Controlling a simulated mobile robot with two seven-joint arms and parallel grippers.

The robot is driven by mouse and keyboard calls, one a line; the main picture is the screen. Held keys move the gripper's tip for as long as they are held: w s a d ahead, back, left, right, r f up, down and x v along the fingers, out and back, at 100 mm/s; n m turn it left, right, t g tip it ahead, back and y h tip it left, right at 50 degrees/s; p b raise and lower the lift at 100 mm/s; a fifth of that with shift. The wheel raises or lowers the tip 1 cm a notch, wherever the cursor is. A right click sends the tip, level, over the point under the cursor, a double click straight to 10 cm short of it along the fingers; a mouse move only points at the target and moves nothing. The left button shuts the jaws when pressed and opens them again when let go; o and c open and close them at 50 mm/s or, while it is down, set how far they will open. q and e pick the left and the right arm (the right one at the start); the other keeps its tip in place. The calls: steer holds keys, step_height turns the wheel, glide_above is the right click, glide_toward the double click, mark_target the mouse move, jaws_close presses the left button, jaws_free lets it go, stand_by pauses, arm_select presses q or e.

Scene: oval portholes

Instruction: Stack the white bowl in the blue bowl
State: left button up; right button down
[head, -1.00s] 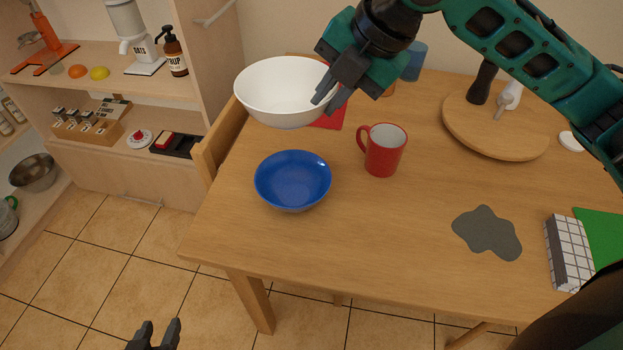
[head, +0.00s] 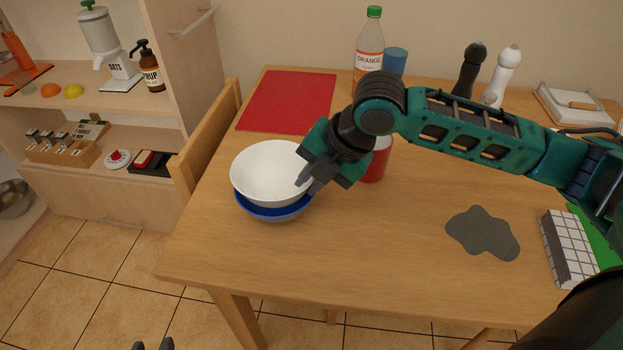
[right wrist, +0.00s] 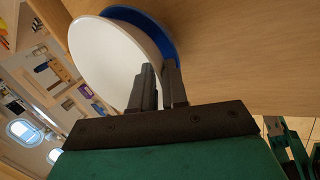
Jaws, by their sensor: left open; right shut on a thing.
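The white bowl (head: 268,172) is over the blue bowl (head: 275,213) near the table's left edge, hiding most of it. My right gripper (head: 306,183) is shut on the white bowl's right rim. In the right wrist view the white bowl (right wrist: 108,62) overlaps the blue bowl (right wrist: 150,30), whose rim shows past it, and the gripper's fingers (right wrist: 160,88) pinch the white wall. I cannot tell whether the white bowl rests in the blue one or hangs just above it. My left gripper (head: 153,345) shows only its fingertips at the bottom edge, apart and empty.
A red mug (head: 376,163) stands just behind my right gripper, partly hidden. A red mat (head: 288,102), an orange juice bottle (head: 369,55) and a blue cup (head: 394,62) are further back. A grey patch (head: 482,233) lies at right. The front middle of the table is clear.

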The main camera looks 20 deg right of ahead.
steer(key=shift+r, duration=0.1)
steer(key=shift+f, duration=0.55)
steer(key=c, duration=1.1)
jaws_free()
steer(key=shift+f, duration=0.15)
steer(key=shift+c, duration=0.2)
